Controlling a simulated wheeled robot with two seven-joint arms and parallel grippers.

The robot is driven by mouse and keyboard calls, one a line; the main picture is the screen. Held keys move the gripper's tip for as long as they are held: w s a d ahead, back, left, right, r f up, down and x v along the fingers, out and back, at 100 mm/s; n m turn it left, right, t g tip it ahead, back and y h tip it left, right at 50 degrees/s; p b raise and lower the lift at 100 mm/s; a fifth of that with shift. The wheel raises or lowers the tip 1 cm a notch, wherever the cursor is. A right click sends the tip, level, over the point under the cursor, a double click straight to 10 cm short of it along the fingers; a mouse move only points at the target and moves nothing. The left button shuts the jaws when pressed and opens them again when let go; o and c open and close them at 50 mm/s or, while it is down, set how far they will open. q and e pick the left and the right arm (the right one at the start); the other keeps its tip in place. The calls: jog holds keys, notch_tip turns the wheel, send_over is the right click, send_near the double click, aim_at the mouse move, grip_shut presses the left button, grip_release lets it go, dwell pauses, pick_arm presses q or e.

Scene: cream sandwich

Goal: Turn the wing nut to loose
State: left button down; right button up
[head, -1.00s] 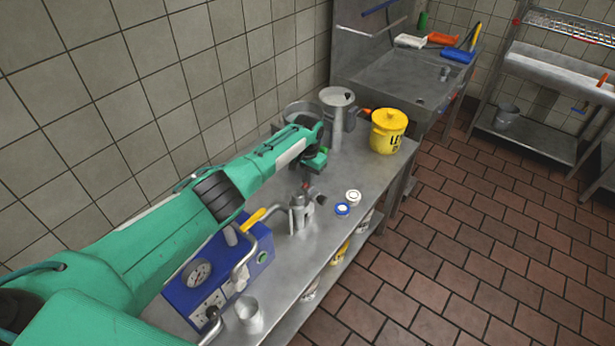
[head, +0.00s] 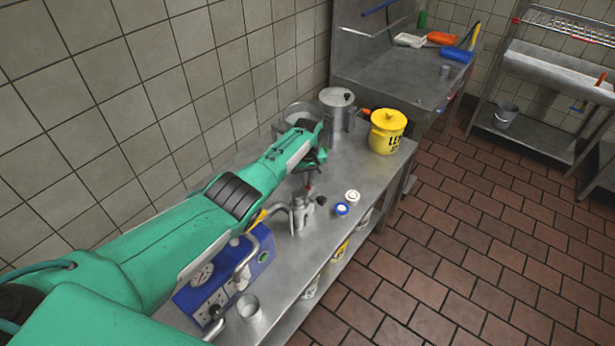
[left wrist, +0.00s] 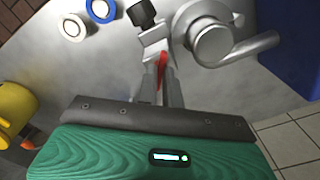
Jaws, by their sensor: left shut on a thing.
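A grey metal fitting (head: 299,216) with a bent side pipe stands on the steel bench; it also shows in the left wrist view (left wrist: 215,42). A small red part (left wrist: 161,70), which looks like the wing nut, sits beside its round body. My left gripper (left wrist: 163,78) reaches down over the fitting, its two narrow fingers shut on the red part. In the head view the left gripper (head: 310,184) is small and partly hidden by my own wrist. A black knob (left wrist: 141,12) is just beyond the fingertips. My right gripper is not in view.
A blue-rimmed cap (head: 342,209) and a white cap (head: 352,196) lie right of the fitting. A blue gauge box (head: 218,277) and metal cup (head: 249,308) are nearer. A yellow bucket (head: 387,133) and lidded pot (head: 338,112) stand farther back. The tiled wall is close on the left.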

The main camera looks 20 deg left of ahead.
pick_arm(q)
jog(key=n, duration=0.5)
jog(key=shift+n+p, duration=0.3)
jog(key=shift+p, duration=0.05)
jog(key=n, duration=1.1)
jog(key=shift+n, duration=0.4)
jog(key=n, duration=0.2)
jog(key=shift+n, duration=1.2)
jog(key=c, duration=1.6)
grip_release()
jog(key=shift+o, duration=0.2)
